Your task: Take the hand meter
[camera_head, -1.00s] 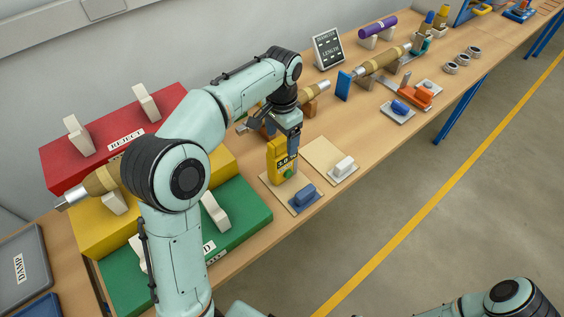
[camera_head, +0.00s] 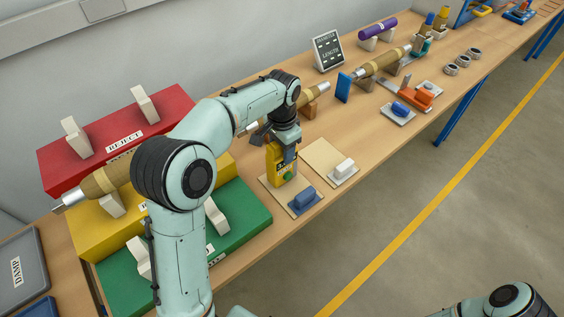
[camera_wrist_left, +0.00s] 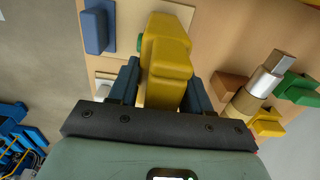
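The hand meter (camera_head: 274,167) is a yellow block with a green button, standing upright on a light board beside a blue block (camera_head: 302,196). My left gripper (camera_head: 287,156) is over its upper part, pointing down, and hides much of its face. In the left wrist view the meter (camera_wrist_left: 168,62) stands between my two dark blue fingers, with a narrow gap beside the left one. The fingers look open around it; contact on the right side is unclear. My right arm shows at the bottom right, its gripper out of view.
A board with a white block (camera_head: 344,167) lies close to the right of the meter. A brown bushing on supports is behind the gripper.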

